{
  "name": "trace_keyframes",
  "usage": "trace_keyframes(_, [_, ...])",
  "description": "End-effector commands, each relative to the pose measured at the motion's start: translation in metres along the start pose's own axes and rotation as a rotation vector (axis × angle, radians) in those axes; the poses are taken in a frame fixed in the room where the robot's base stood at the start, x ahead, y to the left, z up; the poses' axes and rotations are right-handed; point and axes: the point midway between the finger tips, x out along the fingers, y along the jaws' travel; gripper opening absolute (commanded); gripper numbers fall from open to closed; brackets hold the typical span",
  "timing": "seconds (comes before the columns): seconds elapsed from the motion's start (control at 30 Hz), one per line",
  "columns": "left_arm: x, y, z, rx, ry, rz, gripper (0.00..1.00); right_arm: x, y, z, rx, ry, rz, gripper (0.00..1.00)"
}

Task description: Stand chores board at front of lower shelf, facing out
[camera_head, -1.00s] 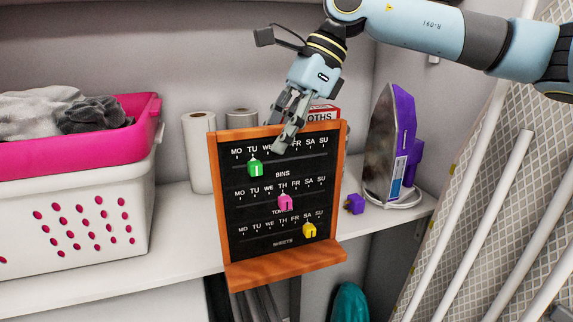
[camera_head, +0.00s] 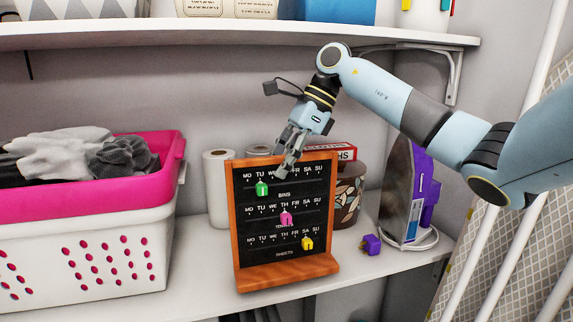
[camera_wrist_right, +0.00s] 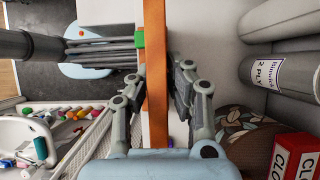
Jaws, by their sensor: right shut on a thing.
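The chores board (camera_head: 285,236) is a black panel in an orange wooden frame with a ledge-like foot. It carries weekday rows and green, pink and yellow markers. It stands nearly upright at the front of the lower shelf (camera_head: 405,262), its lettered face outward. Its foot appears over the shelf top near the front edge; I cannot tell if it fully rests there. My right gripper (camera_head: 283,168) is shut on the board's top edge. In the right wrist view, the fingers (camera_wrist_right: 157,82) close on both sides of the orange frame (camera_wrist_right: 155,30). My left gripper is not in view.
A pink-and-white laundry basket (camera_head: 85,240) stands left. Paper rolls (camera_head: 217,190), a patterned canister (camera_head: 347,195) and a red box (camera_head: 340,152) are behind the board. A purple plug (camera_head: 371,244) and iron (camera_head: 405,195) are right. An upper shelf (camera_head: 230,33) hangs above.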

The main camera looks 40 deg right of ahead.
Motion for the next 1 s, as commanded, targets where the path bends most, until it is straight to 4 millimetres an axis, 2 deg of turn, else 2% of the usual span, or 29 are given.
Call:
trace_keyframes(0.2, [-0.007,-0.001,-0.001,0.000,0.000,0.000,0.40,-0.002,-0.017,0.003,-0.002,-0.004,0.002,0.00])
trace_keyframes(0.47, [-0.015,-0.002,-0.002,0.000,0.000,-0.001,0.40,0.011,-0.017,-0.005,-0.002,-0.001,0.003,0.00])
trace_keyframes(0.9, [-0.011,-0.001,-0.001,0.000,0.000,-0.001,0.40,0.015,-0.017,-0.007,-0.003,-0.001,0.001,0.00])
trace_keyframes(0.93, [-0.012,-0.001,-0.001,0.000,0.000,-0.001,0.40,0.016,-0.016,-0.008,-0.001,0.001,0.004,0.18])
trace_keyframes(1.0, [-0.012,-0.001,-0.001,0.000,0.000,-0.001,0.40,0.015,-0.016,-0.008,-0.001,0.001,0.004,0.27])
